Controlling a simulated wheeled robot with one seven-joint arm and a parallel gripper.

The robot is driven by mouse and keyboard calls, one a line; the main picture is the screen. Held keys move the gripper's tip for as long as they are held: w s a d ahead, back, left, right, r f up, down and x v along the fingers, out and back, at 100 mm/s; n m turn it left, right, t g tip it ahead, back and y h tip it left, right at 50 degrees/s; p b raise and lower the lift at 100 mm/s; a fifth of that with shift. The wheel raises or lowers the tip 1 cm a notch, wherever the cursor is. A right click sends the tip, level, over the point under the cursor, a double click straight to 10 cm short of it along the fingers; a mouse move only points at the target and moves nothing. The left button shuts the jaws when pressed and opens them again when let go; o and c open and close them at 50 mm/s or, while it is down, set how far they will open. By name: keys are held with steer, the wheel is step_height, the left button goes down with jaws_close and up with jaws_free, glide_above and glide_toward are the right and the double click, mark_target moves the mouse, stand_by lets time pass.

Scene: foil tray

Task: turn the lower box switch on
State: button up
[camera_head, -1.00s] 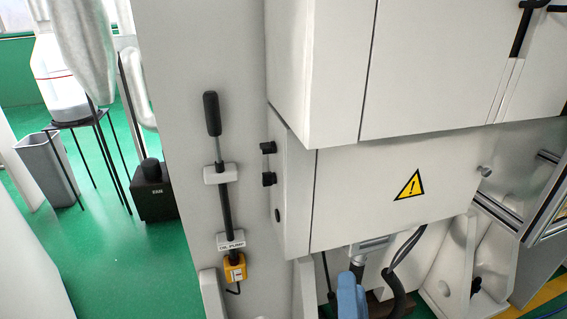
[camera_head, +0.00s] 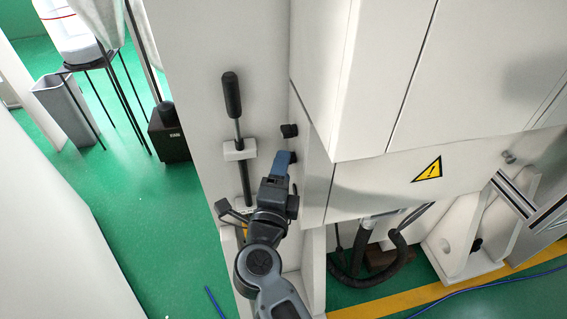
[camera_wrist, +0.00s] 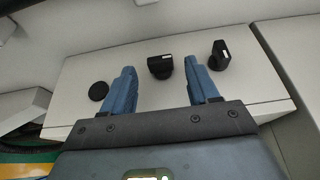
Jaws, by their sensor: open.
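Two black rotary switches sit on the narrow side of the white box. The upper box switch (camera_head: 289,130) is clear of my gripper (camera_head: 281,163). The lower box switch (camera_head: 293,156) is just below it, partly hidden behind my blue fingers. In the wrist view, the lower switch (camera_wrist: 160,66) shows between the tips of my open gripper (camera_wrist: 160,68), with a gap on each side. The upper switch (camera_wrist: 219,54) is just outside the right finger. Each switch has a small white mark. Whether the fingers reach past the lower switch's face, I cannot tell.
A black round disc (camera_wrist: 98,91) lies left of the fingers on the same panel. A long lever with a black handle (camera_head: 231,95) stands on the column left of my gripper. The large white cabinet with a warning sign (camera_head: 427,169) fills the right.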

steer(key=shift+w+d, duration=0.15)
steer(key=shift+w, duration=0.85)
steer(key=shift+f, duration=0.1)
steer(key=c, duration=1)
